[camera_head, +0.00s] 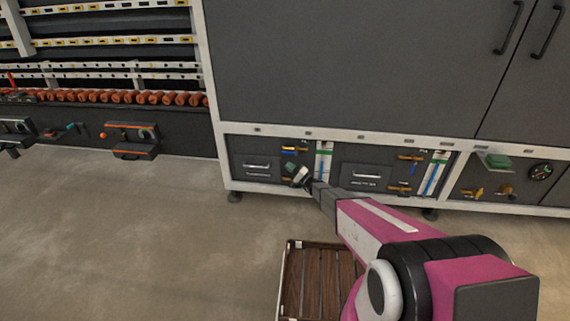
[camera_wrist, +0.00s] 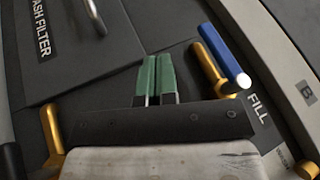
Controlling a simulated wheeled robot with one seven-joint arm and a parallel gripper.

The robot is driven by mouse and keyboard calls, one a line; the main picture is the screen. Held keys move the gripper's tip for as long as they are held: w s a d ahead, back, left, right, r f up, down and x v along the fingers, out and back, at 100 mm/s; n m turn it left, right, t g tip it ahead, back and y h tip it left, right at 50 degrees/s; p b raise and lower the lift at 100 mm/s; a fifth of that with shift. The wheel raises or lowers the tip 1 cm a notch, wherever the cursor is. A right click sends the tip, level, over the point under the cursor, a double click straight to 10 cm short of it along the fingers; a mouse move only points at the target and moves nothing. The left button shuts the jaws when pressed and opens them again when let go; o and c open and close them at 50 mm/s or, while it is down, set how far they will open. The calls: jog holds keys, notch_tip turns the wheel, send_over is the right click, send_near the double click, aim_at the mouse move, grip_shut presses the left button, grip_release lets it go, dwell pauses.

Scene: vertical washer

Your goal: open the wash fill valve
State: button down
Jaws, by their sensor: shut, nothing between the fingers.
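The wash fill valve shows in the wrist view as a blue lever handle (camera_wrist: 224,54) beside a gold valve body (camera_wrist: 208,68), near a FILL label (camera_wrist: 257,107). In the head view a small blue handle (camera_head: 289,149) with yellow-gold parts sits on the lower left panel. My gripper (camera_wrist: 157,60) has green-tipped fingers pressed together, with nothing between them. It is left of the blue handle and apart from it. In the head view my gripper (camera_head: 298,175) is in front of that panel, just below the blue handle, and hides part of the fittings.
A WASH FILTER panel (camera_wrist: 65,45) with a metal pull is on the left in the wrist view. Another gold fitting (camera_wrist: 52,138) sits at lower left. A similar valve set with a gauge strip (camera_head: 432,174) is to the right. A wooden slatted crate (camera_head: 297,285) stands on the floor.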

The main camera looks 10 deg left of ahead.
jog(key=v, duration=0.8)
jog(key=shift+f, duration=0.3)
jog(key=shift+s, duration=0.1)
